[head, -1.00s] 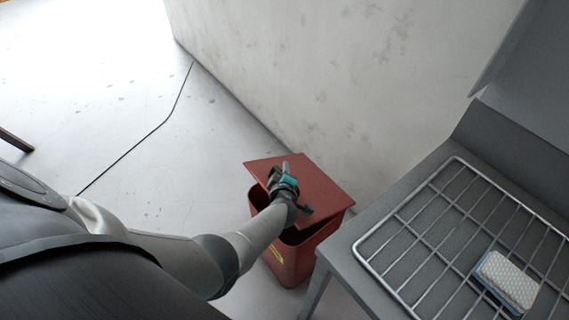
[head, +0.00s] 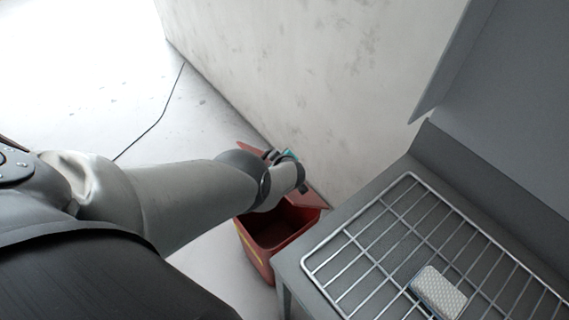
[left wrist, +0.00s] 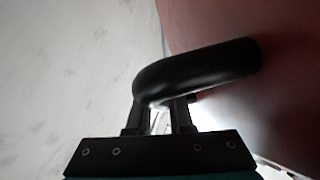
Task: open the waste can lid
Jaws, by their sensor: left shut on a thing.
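The red waste can (head: 262,255) stands on the floor beside the wall, its dark inside partly showing. Its red lid (head: 248,151) is tilted up steeply towards the wall, and my arm hides much of it. My left gripper (head: 280,155) is at the lid, partly hidden behind my wrist. In the left wrist view my left gripper (left wrist: 160,115) is shut on the black curved handle (left wrist: 210,70), which joins the reddish face of the lid (left wrist: 285,80). My right gripper is not in view.
The pale wall (head: 320,80) is close behind the lid. A grey table (head: 292,262) with a wire rack (head: 385,225) and a white-topped sponge (head: 440,291) stands right of the can.

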